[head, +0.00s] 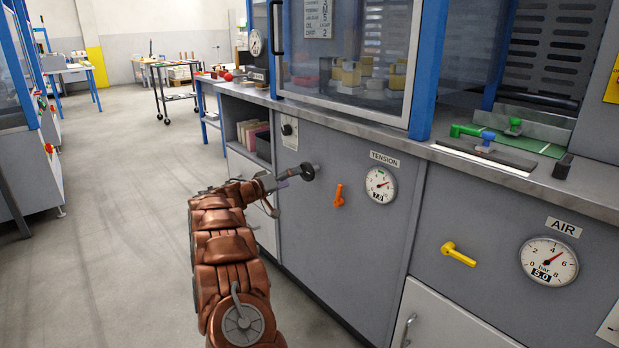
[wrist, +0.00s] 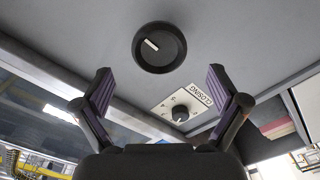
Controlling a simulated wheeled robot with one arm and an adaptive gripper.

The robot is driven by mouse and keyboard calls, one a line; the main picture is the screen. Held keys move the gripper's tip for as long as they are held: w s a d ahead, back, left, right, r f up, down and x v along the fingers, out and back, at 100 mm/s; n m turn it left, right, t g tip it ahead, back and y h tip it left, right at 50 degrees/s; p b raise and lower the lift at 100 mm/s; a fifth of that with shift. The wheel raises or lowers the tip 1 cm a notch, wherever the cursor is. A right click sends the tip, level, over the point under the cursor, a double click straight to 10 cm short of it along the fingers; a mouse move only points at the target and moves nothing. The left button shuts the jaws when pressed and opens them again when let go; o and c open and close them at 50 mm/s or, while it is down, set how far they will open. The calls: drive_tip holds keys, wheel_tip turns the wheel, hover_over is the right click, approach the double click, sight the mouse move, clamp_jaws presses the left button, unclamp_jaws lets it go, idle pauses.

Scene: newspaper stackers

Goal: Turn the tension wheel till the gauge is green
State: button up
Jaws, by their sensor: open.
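The tension wheel is a black round knob (wrist: 159,47) with a white mark, ahead of my gripper (wrist: 160,75) in the wrist view. In the head view the wheel (head: 308,173) stands out from the grey cabinet front, close to the tip of my gripper (head: 284,179). My gripper is open and empty, its two purple-padded fingers spread wider than the wheel; I cannot tell whether they touch it. The tension gauge (head: 380,185), under a TENSION label, has a white dial and a small number window; I cannot make out its colour bands or exact reading.
An orange lever (head: 338,196) sticks out between wheel and gauge. A yellow lever (head: 458,254) and an AIR gauge (head: 548,261) are to the right. A smaller knob labelled CLOSING (wrist: 180,113) is near the right finger. The worktop edge (head: 350,127) overhangs above. Floor at left is clear.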

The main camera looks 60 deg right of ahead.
sight(304, 172)
drive_tip(key=shift+b+x, duration=0.4)
drive_tip(key=shift+x, duration=3.45)
drive_tip(key=c, duration=1.1)
